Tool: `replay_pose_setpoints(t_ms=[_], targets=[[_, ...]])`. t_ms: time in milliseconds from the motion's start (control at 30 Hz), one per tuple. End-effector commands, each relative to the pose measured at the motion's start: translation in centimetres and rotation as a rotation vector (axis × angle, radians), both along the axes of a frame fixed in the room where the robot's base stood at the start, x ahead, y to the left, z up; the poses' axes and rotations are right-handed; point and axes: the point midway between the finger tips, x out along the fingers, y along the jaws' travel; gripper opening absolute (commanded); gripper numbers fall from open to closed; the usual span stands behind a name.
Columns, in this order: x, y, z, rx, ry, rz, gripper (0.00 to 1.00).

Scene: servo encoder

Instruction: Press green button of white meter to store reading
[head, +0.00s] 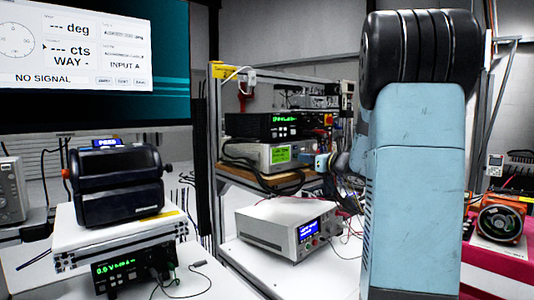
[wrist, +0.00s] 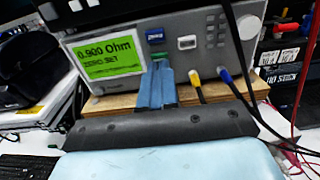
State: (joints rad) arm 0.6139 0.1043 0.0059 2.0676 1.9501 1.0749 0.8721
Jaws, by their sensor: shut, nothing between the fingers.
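The white meter (wrist: 120,38) fills the upper middle of the wrist view, and its lit display (wrist: 107,57) reads "0.900 Ohm" and "ZERO SET". A blue button (wrist: 155,36) and a white button (wrist: 187,42) are on its front. A bit of green (wrist: 157,56), seemingly the green button, shows just above my fingertips, its lower part hidden. My gripper (wrist: 158,68) is shut and empty, its tips at the lower front of the meter; I cannot tell whether they touch. In the head view the meter (head: 258,152) sits on a shelf with my gripper (head: 322,162) at its right end.
Yellow (wrist: 197,80) and blue (wrist: 227,78) plugs stick out of the meter just right of my fingers. Dark cables hang across the right side. A wooden board (wrist: 115,104) lies under the meter. A black instrument (head: 262,125) stands on top, and another white instrument (head: 275,220) stands below.

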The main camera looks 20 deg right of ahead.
Motion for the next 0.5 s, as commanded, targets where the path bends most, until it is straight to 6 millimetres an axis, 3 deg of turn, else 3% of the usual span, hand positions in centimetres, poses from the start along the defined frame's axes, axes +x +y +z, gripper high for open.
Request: replay_pose_setpoints(t_ms=[233, 500], targets=[[-0.3, -0.1, 0.0, 0.000, 0.000, -0.001, 0.00], [-2.4, -0.9, 0.0, 0.000, -0.001, -0.002, 0.00]])
